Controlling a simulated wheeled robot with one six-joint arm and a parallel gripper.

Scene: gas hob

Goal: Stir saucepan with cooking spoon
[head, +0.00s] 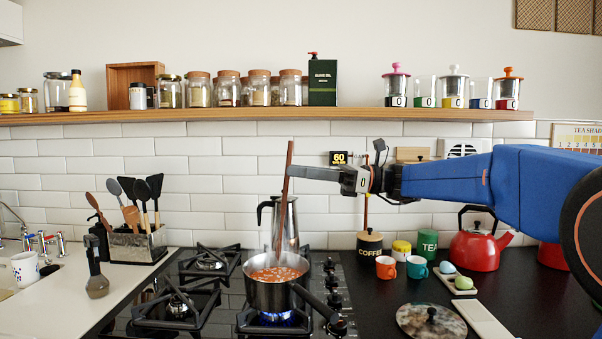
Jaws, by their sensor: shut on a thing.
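The saucepan (283,292) stands on a front burner of the hob, with a blue flame under it. It holds a reddish-orange sauce (276,274), and its dark handle points to the lower right. The cooking spoon (287,185) is a long brown stick held nearly upright above the pan, leaning slightly. My gripper (290,173) is shut on its upper part, reaching in from the right. The spoon's lower end reaches down to the sauce; its tip is hidden.
A moka pot (284,220) stands just behind the pan. A lid (431,321) lies on the dark counter at right, near two mugs, a coffee jar (369,243) and a red kettle (476,246). A utensil holder (137,245) stands at left. A shelf (250,114) runs above.

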